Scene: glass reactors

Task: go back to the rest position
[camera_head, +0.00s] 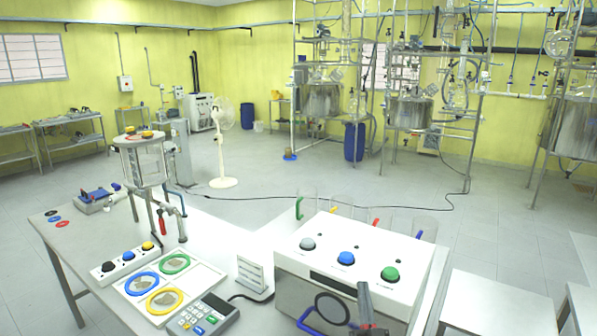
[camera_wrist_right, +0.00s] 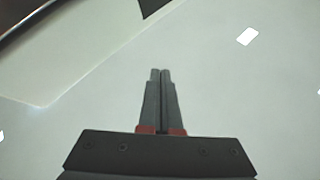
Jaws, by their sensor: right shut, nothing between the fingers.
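My right gripper (camera_head: 364,288) shows at the bottom of the head view, in front of the white box with grey, blue and green buttons (camera_head: 350,240). In the right wrist view the two fingers of the right gripper (camera_wrist_right: 160,74) lie together with nothing between them. Behind them is a pale, blurred surface. My left gripper is not in view.
A white table (camera_head: 90,262) holds a tray with coloured rings (camera_head: 197,290), a keypad (camera_head: 205,316) and a glass vessel stand (camera_head: 145,165). Clear jugs (camera_head: 306,198) stand behind the box. White stools (camera_head: 500,303) are at right. Steel reactors (camera_head: 410,110) stand farther back beyond open floor.

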